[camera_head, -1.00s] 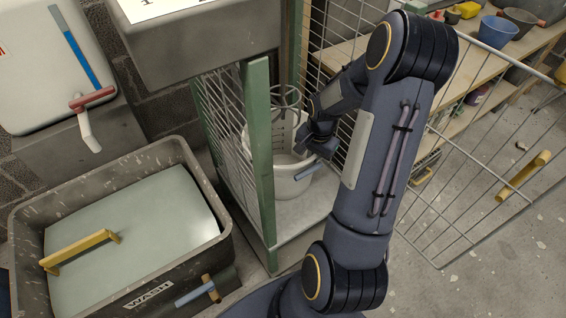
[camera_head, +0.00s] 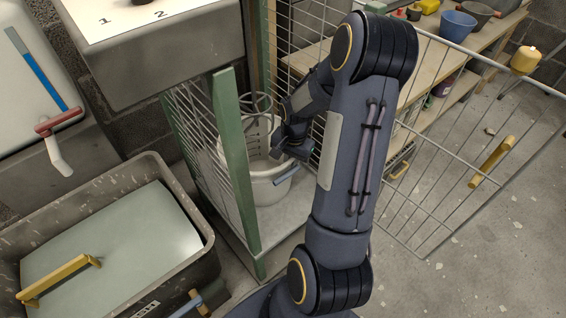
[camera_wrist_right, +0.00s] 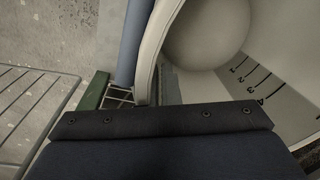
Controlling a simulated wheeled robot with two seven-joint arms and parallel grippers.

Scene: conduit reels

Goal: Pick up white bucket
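The white bucket (camera_head: 266,190) stands upright on the pale floor of a narrow wire cage, partly hidden by the cage's green post and my right arm. A blue grip (camera_head: 287,173) shows at its right side. My right gripper (camera_head: 293,151) is at the bucket's right rim, just above the blue grip. In the right wrist view, the bucket's rim (camera_wrist_right: 156,42), its inside with dark scale marks and the blue grip (camera_wrist_right: 133,40) are close. The fingertips are hidden, so I cannot tell whether they are open or touching. My left gripper is out of view.
The green cage post (camera_head: 236,165) stands left of my arm. An open wire door (camera_head: 440,150) with a yellow handle is at right. A shelf (camera_head: 425,50) with bowls is behind.

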